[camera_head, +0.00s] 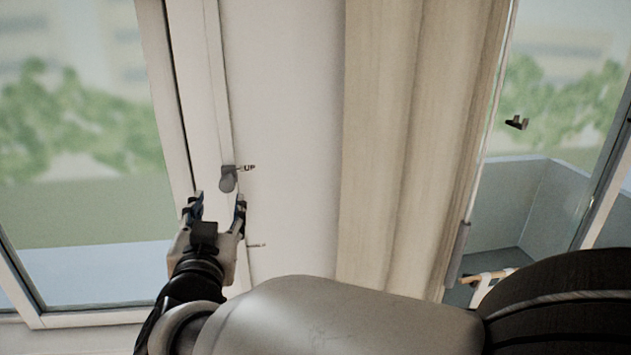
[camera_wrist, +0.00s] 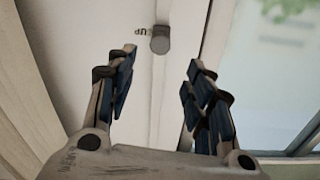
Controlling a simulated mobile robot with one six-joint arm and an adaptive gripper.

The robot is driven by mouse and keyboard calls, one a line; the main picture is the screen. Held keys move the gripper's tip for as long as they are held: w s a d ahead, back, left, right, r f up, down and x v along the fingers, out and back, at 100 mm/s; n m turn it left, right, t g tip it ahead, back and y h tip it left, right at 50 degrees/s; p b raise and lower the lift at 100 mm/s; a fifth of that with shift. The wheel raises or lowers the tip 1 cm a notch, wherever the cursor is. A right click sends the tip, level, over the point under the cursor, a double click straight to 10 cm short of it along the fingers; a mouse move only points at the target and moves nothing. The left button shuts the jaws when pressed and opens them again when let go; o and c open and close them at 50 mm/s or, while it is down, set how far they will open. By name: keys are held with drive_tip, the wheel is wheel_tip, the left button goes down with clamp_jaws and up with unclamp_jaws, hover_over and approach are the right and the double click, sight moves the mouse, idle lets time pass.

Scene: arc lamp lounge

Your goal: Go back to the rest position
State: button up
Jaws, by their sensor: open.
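My gripper (camera_head: 218,205) is open and empty, with its two fingers apart, in front of a white window frame and wall strip. In the wrist view my gripper (camera_wrist: 160,85) also shows open, with nothing between its fingers. A grey rounded knob or handle (camera_head: 228,179) sits on the white frame just beyond the fingertips. The knob also shows in the wrist view (camera_wrist: 160,40), past the gap between the fingers. I cannot tell how far the fingertips are from it.
A beige curtain (camera_head: 400,130) hangs right of the gripper. A window (camera_head: 80,150) is at left. Another glazed opening (camera_head: 560,90) is at right, with a small dark fitting (camera_head: 517,122).

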drive_tip(key=s+d+f+n+g+y+b, duration=0.25)
drive_tip(key=d+f+g+b, duration=0.25)
drive_tip(key=d+f+b, duration=0.75)
drive_tip(key=s+d+f+m+g+h+b, duration=0.3)
drive_tip(key=s+d+f+g+h+b, duration=0.3)
drive_tip(key=s+d+f, duration=1.6)
drive_tip(key=f+g+b, duration=0.1)
drive_tip(key=g+b, duration=0.1)
drive_tip(key=b, duration=0.2)
drive_tip(key=shift+s+d+f, duration=0.15)
drive_tip(key=shift+s+f, duration=0.15)
drive_tip(key=shift+f, duration=0.1)
